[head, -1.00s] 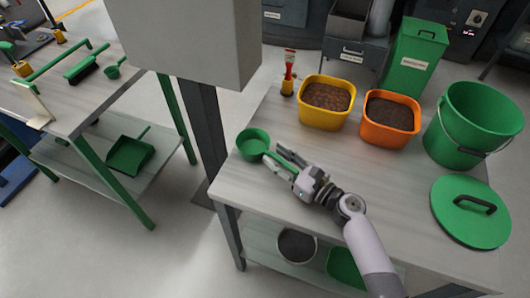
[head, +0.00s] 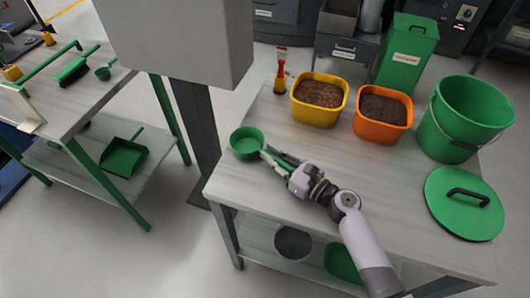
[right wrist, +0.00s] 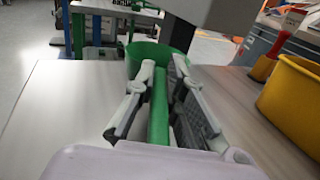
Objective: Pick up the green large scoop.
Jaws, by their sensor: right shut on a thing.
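The green large scoop (head: 246,143) is at the left edge of the grey worktable, its round bowl pointing away to the left and its handle toward my right gripper (head: 270,156). My right gripper is shut on the scoop's handle, with a finger on each side. In the right wrist view the green handle (right wrist: 158,112) runs between the fingers, and the bowl shows just beyond the fingertips. I cannot tell whether the scoop touches the tabletop. My left gripper is not in view.
A yellow bin (head: 319,112) and an orange bin (head: 381,128) of brown material stand behind the gripper. A red-handled tool (head: 281,70) stands by the yellow bin. A green bucket (head: 460,125) and lid (head: 463,215) are at right. A grey post (head: 198,130) rises left of the table.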

